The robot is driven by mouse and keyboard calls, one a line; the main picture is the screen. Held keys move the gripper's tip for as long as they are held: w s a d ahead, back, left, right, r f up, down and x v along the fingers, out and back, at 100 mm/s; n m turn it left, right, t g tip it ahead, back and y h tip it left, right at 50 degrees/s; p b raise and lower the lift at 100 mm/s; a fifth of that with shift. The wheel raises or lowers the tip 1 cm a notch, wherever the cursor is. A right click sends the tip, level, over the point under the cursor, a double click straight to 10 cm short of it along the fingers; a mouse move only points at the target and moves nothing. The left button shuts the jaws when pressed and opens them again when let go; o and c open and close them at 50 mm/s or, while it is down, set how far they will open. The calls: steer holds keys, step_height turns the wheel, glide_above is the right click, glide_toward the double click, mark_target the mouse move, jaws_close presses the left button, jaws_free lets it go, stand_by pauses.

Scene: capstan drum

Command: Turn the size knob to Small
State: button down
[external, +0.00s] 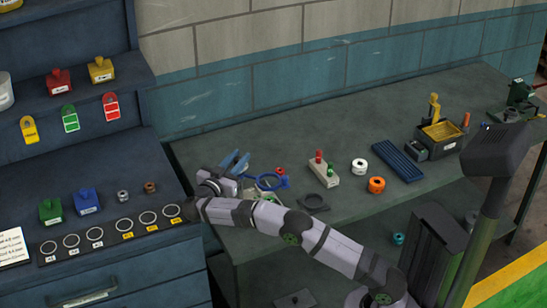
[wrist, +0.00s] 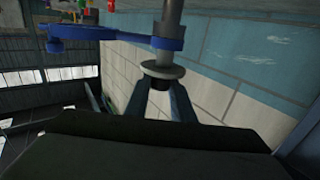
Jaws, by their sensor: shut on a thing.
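My gripper (wrist: 160,100) shows in the wrist view as two dark blue fingers. They are shut on the dark lower end of a grey shaft (wrist: 171,18) with a round grey flange (wrist: 163,69). In the external view my gripper (external: 235,163) is over the left end of the green workbench, beside a blue ring-shaped part (external: 270,182). A blue arm-like part (wrist: 110,34) crosses behind the shaft in the wrist view. I cannot make out a size knob or a Small mark; whether the held shaft belongs to the knob cannot be told.
The bench's back middle is clear.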

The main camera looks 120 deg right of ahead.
mark_target(238, 158)
steer(key=shift+r, duration=0.1)
steer(key=c, duration=1.5)
jaws_free()
step_height(238, 158, up, 10)
steer(key=shift+f+p, duration=0.1)
steer(key=shift+p, duration=0.3)
